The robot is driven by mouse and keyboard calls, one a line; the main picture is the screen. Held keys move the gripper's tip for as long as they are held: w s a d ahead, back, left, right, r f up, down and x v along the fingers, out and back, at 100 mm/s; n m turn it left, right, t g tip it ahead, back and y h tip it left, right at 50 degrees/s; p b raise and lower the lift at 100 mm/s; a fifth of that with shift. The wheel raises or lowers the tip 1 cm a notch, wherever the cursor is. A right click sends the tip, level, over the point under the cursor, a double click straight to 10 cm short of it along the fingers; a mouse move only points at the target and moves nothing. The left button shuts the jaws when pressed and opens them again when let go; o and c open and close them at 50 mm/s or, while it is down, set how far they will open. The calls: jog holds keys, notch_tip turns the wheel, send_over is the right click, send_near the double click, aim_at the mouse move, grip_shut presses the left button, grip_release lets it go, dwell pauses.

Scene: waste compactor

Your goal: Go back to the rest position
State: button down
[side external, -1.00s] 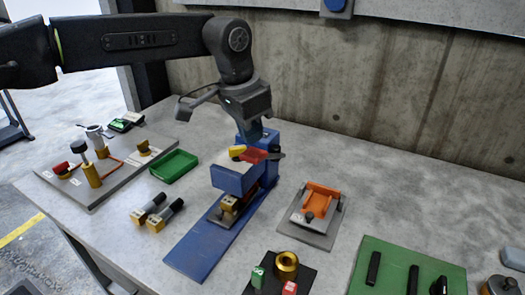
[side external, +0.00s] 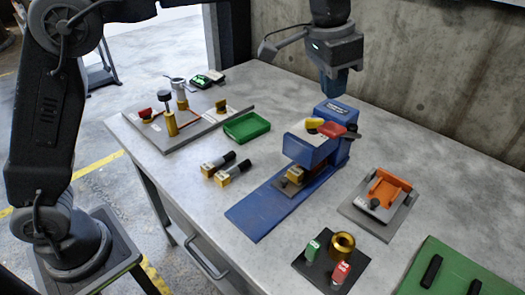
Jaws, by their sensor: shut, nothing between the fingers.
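My gripper (side external: 326,86) hangs pointing down above the back end of the blue compactor-like press (side external: 255,212), clear of it. Its fingers look shut, with nothing seen between them. The press has a long blue base, a raised block with a red and a yellow part (side external: 315,124) on top, and a small brass-coloured piece (side external: 295,174) low inside it.
A green tray (side external: 247,128) and two black-and-brass cylinders (side external: 228,175) lie left of the press. A grey board (side external: 215,121) with fixtures is farther left. An orange fixture (side external: 385,190), a black plate (side external: 318,264) and a green mat (side external: 470,270) are right. A concrete wall (side external: 440,80) stands behind.

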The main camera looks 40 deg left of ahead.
jog(key=s+a+r+n+t, duration=0.1)
jog(key=s+a+r+n, duration=0.15)
jog(key=s+a, duration=0.4)
jog(key=s+a+f+n+t, duration=0.1)
jog(key=s+a+f, duration=0.2)
jog(key=s, duration=0.3)
jog(key=s+a+f+n, duration=0.1)
jog(key=s+a+f, duration=0.2)
jog(key=s+a, duration=0.2)
jog(key=s+a+f+n+t+y, duration=0.1)
jog(key=s+a+f, duration=0.2)
jog(key=s, duration=0.5)
jog(key=shift+a+f+t, duration=0.2)
jog(key=shift+a+t, duration=0.1)
jog(key=shift+a, duration=0.35)
